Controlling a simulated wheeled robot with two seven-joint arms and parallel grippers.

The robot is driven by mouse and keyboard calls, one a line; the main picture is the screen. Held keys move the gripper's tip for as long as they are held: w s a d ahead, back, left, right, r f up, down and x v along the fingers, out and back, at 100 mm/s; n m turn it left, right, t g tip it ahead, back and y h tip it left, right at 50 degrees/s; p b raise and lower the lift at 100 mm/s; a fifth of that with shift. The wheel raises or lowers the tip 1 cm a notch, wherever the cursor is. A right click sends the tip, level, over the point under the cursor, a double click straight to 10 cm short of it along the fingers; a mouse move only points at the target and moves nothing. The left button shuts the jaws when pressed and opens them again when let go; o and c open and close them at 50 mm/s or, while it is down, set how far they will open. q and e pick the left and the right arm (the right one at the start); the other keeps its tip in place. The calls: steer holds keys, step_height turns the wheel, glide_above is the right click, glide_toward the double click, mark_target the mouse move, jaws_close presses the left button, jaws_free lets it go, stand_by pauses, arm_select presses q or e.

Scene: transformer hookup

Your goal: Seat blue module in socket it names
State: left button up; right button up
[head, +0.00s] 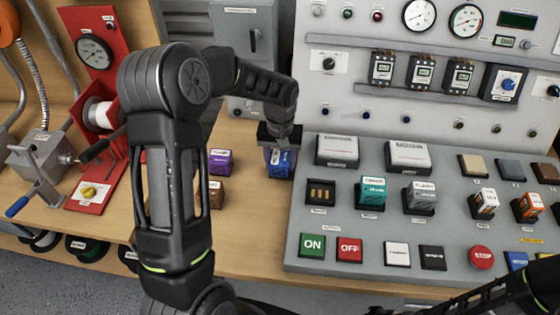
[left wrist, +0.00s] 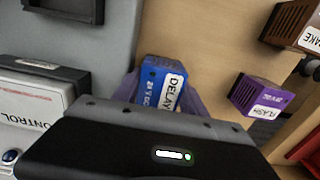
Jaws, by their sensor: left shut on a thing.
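My left gripper (head: 280,146) is shut on the blue module (head: 280,163), just left of the sloped panel. Small socket labels are unreadable. My right gripper is out of view.
A purple module (head: 221,161) and a brown module (head: 216,193) stand on the wooden table, left of my gripper. Two white-topped blocks (head: 337,150) (head: 408,156) line the panel's back. A red stand with gauge (head: 94,54) is at left. Buttons (head: 312,246) fill the panel's front.

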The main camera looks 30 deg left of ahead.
mark_target(280, 158)
arm_select(q)
steer(key=shift+f, duration=0.35)
steer(key=shift+f, duration=0.2)
steer(key=o, duration=1.2)
step_height(280, 158, up, 12)
steer(key=shift+r+b, duration=0.2)
steer(key=shift+b, duration=0.45)
